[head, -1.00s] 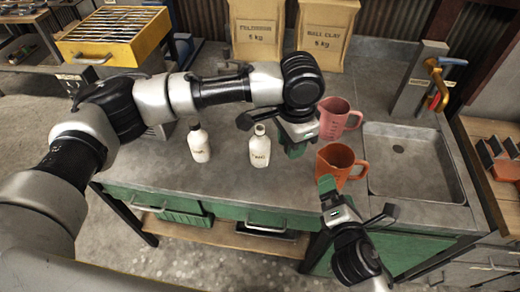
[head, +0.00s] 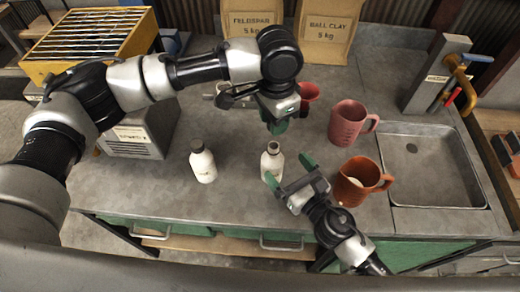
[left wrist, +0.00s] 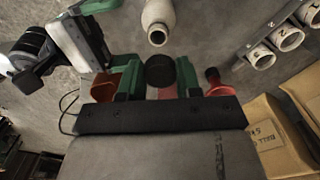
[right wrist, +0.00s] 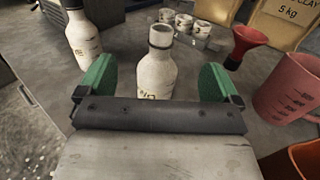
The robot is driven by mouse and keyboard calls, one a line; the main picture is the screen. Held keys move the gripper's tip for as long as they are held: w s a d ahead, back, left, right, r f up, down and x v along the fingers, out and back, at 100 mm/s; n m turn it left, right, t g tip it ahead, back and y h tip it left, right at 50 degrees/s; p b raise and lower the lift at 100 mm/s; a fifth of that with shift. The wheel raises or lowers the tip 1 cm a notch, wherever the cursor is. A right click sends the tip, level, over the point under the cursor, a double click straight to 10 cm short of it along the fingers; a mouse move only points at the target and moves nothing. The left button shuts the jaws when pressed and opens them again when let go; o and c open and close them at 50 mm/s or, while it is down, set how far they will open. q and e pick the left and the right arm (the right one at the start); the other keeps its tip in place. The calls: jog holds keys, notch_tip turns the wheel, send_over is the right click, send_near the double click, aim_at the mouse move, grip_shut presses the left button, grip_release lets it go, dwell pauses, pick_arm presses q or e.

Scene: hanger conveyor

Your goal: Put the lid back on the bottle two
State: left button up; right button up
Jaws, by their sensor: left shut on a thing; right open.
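An open white bottle (head: 271,164) stands upright on the grey counter, its mouth uncovered. It also shows in the right wrist view (right wrist: 155,76), where its label is only partly readable. My left gripper (head: 278,126) is above and behind the bottle, apart from it. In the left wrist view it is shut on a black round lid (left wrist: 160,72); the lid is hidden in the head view. My right gripper (head: 289,173) is open and low at the bottle's front right. In its wrist view the bottle stands centred between the two green fingers, with no clear contact.
A second white bottle (head: 203,163) with a dark cap stands to the left. A pink jug (head: 346,122), an orange jug (head: 352,184) and a red funnel (right wrist: 243,45) are to the right. A sink (head: 425,165) lies beyond. Numbered white cups (left wrist: 262,57) stand behind.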

aim_at(279, 176)
pick_arm(q)
jog(key=shift+w+a, duration=0.15)
jog(key=shift+w, duration=0.05)
pick_arm(e)
jog(key=shift+w+a, duration=0.15)
jog(key=shift+w, duration=0.05)
pick_arm(q)
jog(key=shift+s+d+r, duration=0.2)
jog(key=shift+s+d, duration=0.2)
jog(key=shift+s, duration=0.1)
pick_arm(e)
jog(key=shift+s+d+r, duration=0.1)
jog(key=shift+s+d, duration=0.25)
jog(key=shift+s, duration=0.1)
pick_arm(q)
jog(key=shift+w+a+f, duration=0.1)
jog(key=shift+w+a, duration=0.05)
jog(key=shift+w, duration=0.05)
pick_arm(e)
jog(key=shift+w+a+f, duration=0.15)
jog(key=shift+w+f, duration=0.05)
jog(key=shift+f, duration=0.4)
pick_arm(q)
jog(key=shift+s, duration=0.1)
pick_arm(e)
notch_tip(279, 176, down, 7)
jog(key=shift+s+r, duration=0.1)
jog(key=x, duration=0.6)
jog(key=shift+x, duration=0.75)
